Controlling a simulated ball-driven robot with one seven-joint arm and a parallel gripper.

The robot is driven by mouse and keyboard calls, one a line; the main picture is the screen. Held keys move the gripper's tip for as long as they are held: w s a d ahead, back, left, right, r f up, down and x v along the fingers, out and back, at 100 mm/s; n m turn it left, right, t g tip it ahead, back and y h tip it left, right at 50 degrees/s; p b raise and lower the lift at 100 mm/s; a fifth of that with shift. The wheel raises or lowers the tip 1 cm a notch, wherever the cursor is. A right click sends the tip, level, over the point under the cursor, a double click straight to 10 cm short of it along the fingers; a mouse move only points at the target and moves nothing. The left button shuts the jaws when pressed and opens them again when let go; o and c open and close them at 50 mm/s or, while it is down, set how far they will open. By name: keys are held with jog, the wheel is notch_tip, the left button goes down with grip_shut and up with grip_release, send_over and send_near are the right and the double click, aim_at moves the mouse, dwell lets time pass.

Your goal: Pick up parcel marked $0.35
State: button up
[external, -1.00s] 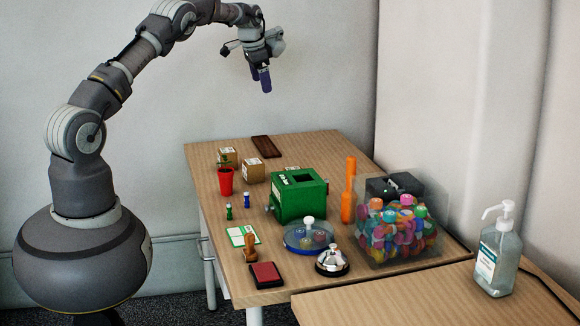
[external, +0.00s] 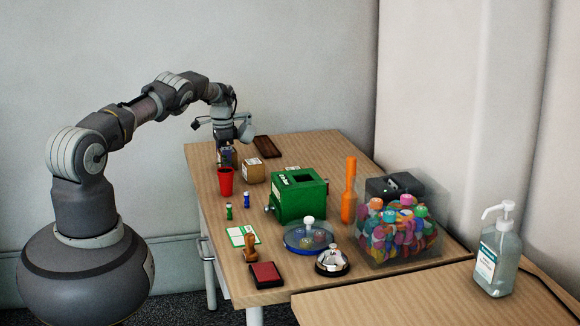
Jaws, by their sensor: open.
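My gripper (external: 227,158) is open and pointing down at the far left of the wooden table, around or just over a small brown parcel (external: 235,156). The gripper's fingers hide most of that parcel, and I cannot tell whether they touch it. A second brown box parcel (external: 254,171) with a white label on top stands just to the right, apart from the gripper. A third parcel shows only as a label edge (external: 292,168) behind the green box. The prices on the labels are too small to read.
A red cup (external: 226,181) stands just in front of the gripper. A dark brown tray (external: 267,147) lies behind. Small figures, a stamp and a bell are nearer.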

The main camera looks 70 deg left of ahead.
jog(key=shift+r, duration=0.15)
jog(key=c, duration=1.1)
